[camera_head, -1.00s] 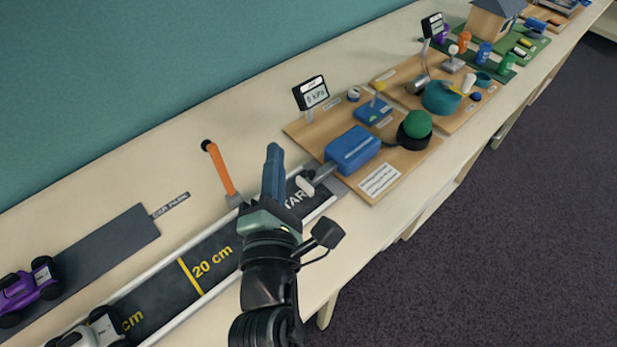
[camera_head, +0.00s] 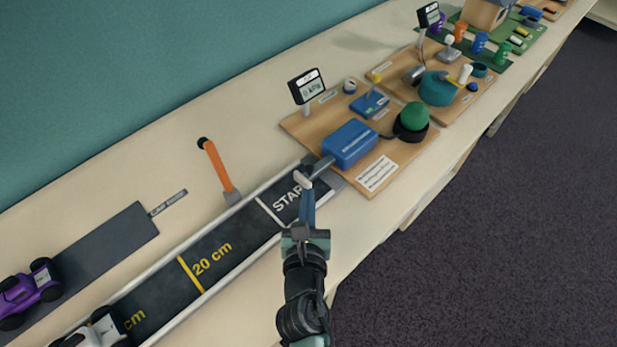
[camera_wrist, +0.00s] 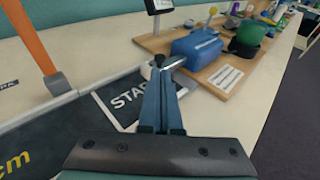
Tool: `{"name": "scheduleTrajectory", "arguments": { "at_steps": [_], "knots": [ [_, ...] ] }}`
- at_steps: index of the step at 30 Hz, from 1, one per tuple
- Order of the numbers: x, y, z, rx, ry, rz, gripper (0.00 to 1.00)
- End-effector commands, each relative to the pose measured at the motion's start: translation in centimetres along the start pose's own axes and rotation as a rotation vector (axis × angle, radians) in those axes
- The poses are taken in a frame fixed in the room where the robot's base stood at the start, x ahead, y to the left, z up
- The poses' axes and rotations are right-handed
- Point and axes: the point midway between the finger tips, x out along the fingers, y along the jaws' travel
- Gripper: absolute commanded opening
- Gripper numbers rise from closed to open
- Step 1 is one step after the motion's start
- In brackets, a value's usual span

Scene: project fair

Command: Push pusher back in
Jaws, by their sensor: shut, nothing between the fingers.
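The pusher (camera_head: 303,180) is a grey rod with a pale end pad. It sticks out of the left side of the blue box (camera_head: 350,144) over the START end of the dark track (camera_head: 232,240). My gripper (camera_head: 307,192) is shut and empty, with its blue fingers pointing at the pad. In the head view the fingertips are right at the pad; I cannot tell if they touch. In the wrist view the shut fingertips (camera_wrist: 160,78) overlap the pad, and the rod (camera_wrist: 173,63) runs from there to the blue box (camera_wrist: 197,46).
An orange lever (camera_head: 217,166) stands behind the track. A white car (camera_head: 95,331) and a purple car (camera_head: 28,291) are at the lower left. A display (camera_head: 307,86) and a green dome (camera_head: 414,116) share the box's wooden board (camera_head: 400,154). The table front is clear.

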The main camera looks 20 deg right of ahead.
Motion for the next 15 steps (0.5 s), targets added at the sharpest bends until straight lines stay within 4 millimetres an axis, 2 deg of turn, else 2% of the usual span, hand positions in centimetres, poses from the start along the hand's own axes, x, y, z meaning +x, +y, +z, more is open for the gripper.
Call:
{"name": "scheduleTrajectory", "arguments": {
  "at_steps": [1, 6, 15],
  "knots": [
    [1.0, 0.0, 0.2, 0.002, -0.001, -0.002, 0.00],
    [3.5, 0.0, 0.1, 0.002, -0.001, -0.001, 0.00],
    [5.4, 0.0, 0.0, 0.001, 0.000, 0.001, 0.00]
  ]
}}
